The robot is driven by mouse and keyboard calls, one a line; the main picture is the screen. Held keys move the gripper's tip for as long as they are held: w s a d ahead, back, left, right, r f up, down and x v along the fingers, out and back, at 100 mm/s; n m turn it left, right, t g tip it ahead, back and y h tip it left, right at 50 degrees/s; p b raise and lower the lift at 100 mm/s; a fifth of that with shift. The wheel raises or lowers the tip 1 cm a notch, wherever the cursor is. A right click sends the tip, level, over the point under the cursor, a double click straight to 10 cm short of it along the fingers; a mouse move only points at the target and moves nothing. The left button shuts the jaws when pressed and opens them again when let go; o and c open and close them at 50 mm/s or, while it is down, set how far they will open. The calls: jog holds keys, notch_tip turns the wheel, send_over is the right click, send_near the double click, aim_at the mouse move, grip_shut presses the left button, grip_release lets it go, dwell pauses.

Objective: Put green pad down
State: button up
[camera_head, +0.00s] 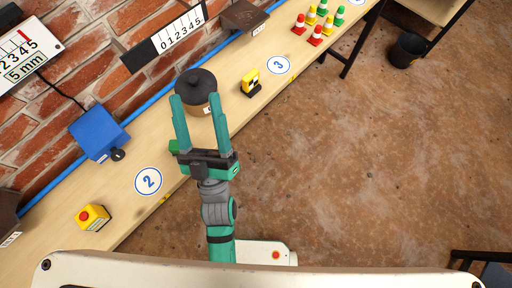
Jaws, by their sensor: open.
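A small bright green piece, which looks like the green pad (174,146), shows on the bench just left of my gripper's base. The gripper covers part of it, so its full shape is hidden. I cannot tell whether the gripper touches it. My gripper (196,99) is open, with its two teal fingers spread and pointing up the picture. Nothing is visibly held between them. A brown pot with a black lid (196,84) shows behind and between the fingers. I cannot tell whether the fingers touch it.
The wooden bench (231,91) runs diagonally along the brick wall. A yellow-black block (250,83) and several coloured cones (315,36) stand farther right. A blue box (97,132) and a yellow red-button box (93,217) are left. Bench around the "2" disc (148,181) is clear.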

jog(key=s+d+f+m+g+h, duration=0.2)
jog(key=s+d+f+g, duration=0.1)
jog(key=f, duration=0.5)
jog(key=s+d+f+m+g+h, duration=0.1)
jog(key=s+d+f+m+g, duration=0.2)
jog(key=s+f, duration=0.4)
jog(key=s+d+f+m+g+h, duration=0.2)
jog(key=s+d+f+g, duration=0.3)
jog(key=f, duration=0.5)
jog(key=shift+d+f+m+h, duration=0.35)
jog(key=shift+d+m, duration=0.25)
jog(key=shift+d, duration=0.5)
jog(key=shift+s, duration=0.1)
jog(key=shift+c, duration=1.5)
